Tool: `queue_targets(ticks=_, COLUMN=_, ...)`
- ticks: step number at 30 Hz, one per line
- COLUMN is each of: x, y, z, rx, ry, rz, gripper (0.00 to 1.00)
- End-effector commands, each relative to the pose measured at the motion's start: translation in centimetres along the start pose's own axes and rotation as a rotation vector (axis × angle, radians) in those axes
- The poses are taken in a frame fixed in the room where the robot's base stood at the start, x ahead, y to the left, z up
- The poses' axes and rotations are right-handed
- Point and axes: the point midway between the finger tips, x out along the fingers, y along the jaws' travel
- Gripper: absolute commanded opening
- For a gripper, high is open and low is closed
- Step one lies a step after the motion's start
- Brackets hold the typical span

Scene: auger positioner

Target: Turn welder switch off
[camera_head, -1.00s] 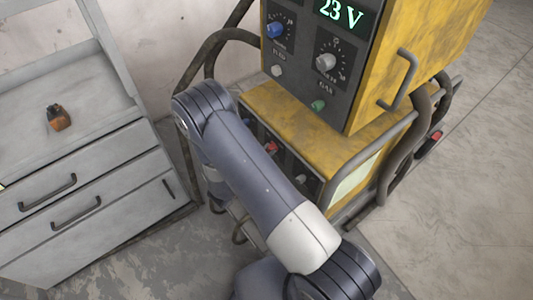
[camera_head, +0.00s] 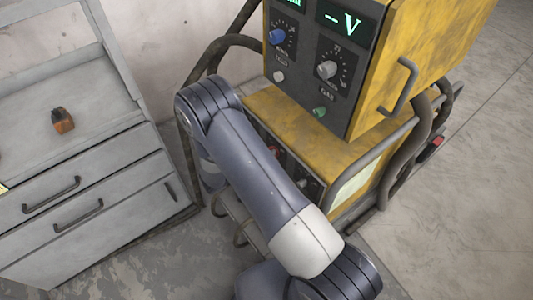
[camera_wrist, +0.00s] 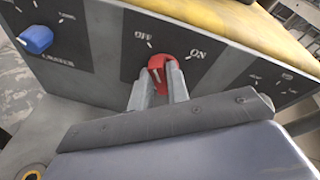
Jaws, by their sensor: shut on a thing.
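The red welder switch (camera_wrist: 158,66) sits on a dark panel between the printed words OFF, at upper left, and ON, at right. My gripper (camera_wrist: 158,79) is shut on it, one finger on each side. The pale mark on the knob is partly visible; I cannot tell exactly which word it points to. In the head view a bit of red (camera_head: 273,151) shows on the lower panel beside my arm, which hides my gripper there. The welder's upper display (camera_head: 341,20) reads "-- V".
A blue knob (camera_wrist: 36,40) is left of the switch. The yellow welder (camera_head: 300,123) has grey bars and thick hoses (camera_head: 412,137) on its right. A grey drawer cabinet (camera_head: 95,172) stands at left, with a small orange-brown object (camera_head: 63,121) on top.

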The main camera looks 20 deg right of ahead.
Motion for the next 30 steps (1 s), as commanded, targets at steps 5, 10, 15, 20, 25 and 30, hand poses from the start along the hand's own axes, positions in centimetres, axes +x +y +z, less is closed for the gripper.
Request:
queue_targets(ticks=5, x=0.01, y=0.14, z=0.02, rx=-0.108, ry=0.023, rz=-0.021, gripper=0.0)
queue_targets(ticks=10, x=0.03, y=0.23, z=0.02, rx=-0.178, ry=0.037, rz=-0.035, gripper=0.0)
queue_targets(ticks=15, x=0.05, y=0.27, z=0.0, rx=-0.218, ry=0.043, rz=-0.041, gripper=0.0)
queue_targets(ticks=20, x=0.05, y=0.29, z=-0.01, rx=-0.23, ry=0.046, rz=-0.044, gripper=0.0)
queue_targets(ticks=25, x=0.05, y=0.29, z=-0.01, rx=-0.231, ry=0.046, rz=-0.044, gripper=0.0)
queue_targets(ticks=30, x=0.05, y=0.29, z=-0.01, rx=-0.231, ry=0.047, rz=-0.044, gripper=0.17)
